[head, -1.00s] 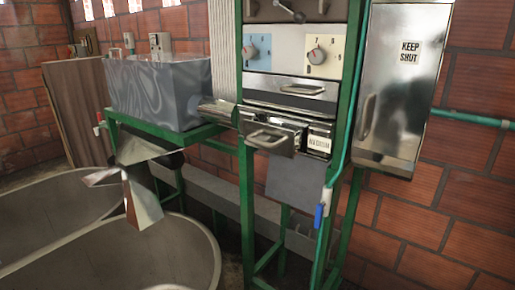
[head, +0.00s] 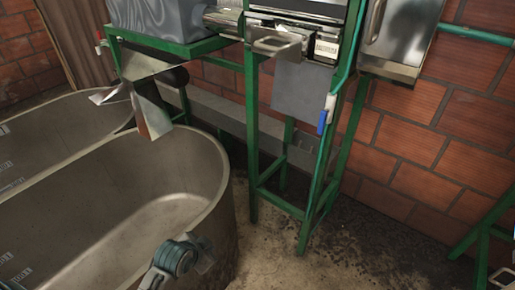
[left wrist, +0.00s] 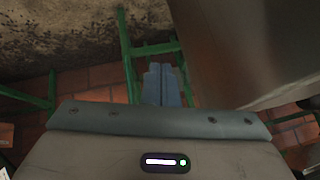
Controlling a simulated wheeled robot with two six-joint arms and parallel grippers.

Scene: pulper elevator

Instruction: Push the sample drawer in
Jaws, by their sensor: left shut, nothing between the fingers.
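A metal drawer (head: 285,40) with a bar handle sits in the green-framed stand near the top of the head view. It juts out towards me past the frame, and a small pale label is beside its front. My left gripper (head: 180,258) is low in the head view, in front of the near grey tub, well below and apart from the drawer. In the left wrist view its fingers (left wrist: 161,85) are together with nothing between them. The drawer cannot be made out in the wrist view. My right gripper is not seen.
A large grey tub (head: 130,205) fills the lower left, with a metal chute (head: 150,105) above it. The green stand (head: 252,140) has legs on the floor. A blue-handled valve (head: 325,115) hangs at its right. A steel cabinet (head: 400,35) is beside it. Floor is free at centre.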

